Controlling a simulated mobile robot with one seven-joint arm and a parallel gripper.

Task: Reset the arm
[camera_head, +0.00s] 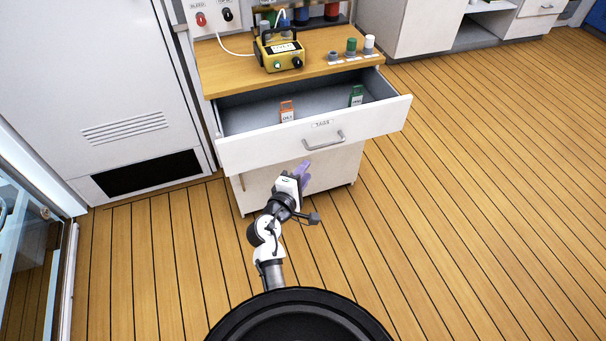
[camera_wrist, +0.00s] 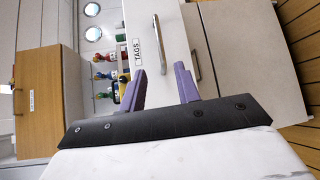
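My gripper (camera_head: 306,170) has purple fingers and hangs in front of the open drawer, below its handle. In the wrist view my gripper (camera_wrist: 160,85) has its two fingers spread apart with nothing between them. The drawer (camera_head: 260,152), labelled TAGS, is pulled out from the cabinet. Its handle (camera_head: 325,140) is a grey bar, which also shows in the wrist view (camera_wrist: 193,50) beyond the fingertips and apart from them. An orange tag (camera_head: 287,111) and a green tag (camera_head: 356,95) stand inside the drawer.
A yellow device (camera_head: 279,54) and several small coloured items stand on the wooden cabinet top (camera_head: 225,70). A white door (camera_head: 90,70) with vents is at left, and a glass-fronted unit (camera_head: 30,260) at lower left. The plank floor (camera_head: 480,180) at right is clear.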

